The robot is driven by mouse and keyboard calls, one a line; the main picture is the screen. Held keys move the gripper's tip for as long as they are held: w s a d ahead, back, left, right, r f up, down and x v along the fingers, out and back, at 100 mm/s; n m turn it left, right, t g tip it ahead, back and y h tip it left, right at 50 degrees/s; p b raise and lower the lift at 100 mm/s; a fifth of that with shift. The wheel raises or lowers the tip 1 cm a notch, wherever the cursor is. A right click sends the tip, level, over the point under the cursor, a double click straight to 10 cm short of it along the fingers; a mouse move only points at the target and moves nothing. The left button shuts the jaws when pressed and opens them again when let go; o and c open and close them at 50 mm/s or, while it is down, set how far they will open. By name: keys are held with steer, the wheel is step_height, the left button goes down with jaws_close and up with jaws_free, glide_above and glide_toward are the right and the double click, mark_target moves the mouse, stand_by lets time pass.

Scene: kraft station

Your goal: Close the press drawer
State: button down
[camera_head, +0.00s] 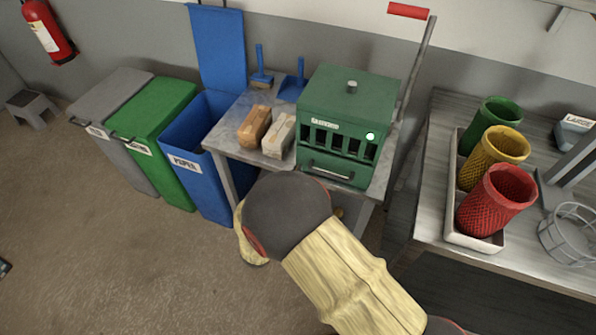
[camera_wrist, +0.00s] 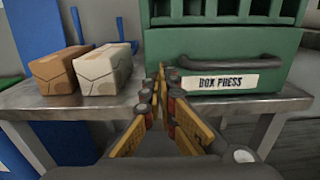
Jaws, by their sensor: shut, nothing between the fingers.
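The green box press (camera_head: 350,95) stands on a grey metal table against the wall. Its drawer front (camera_wrist: 222,62), with a dark bar handle and a "BOX PRESS" label, faces me low on the press. The drawer also shows in the head view (camera_head: 318,176); I cannot tell exactly how far it stands out. My gripper (camera_wrist: 160,76) is shut and empty. In the wrist view its fingertips overlap the left part of the drawer front, left of the label. I cannot tell if they touch it. In the head view my arm hides the fingers.
A brown carton (camera_head: 254,127) and a pale carton (camera_head: 279,136) sit on the table (camera_head: 234,151), left of the press. A blue bin (camera_head: 205,160) with its lid up stands further left. Red, yellow and green baskets stand in a white tray (camera_head: 473,242) on the right-hand table.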

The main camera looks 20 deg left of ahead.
steer(key=s+p, duration=0.2)
steer(key=s, duration=0.8)
steer(key=shift+s+a+p, duration=0.35)
steer(key=shift+s+a, duration=0.05)
steer(key=shift+a, duration=0.05)
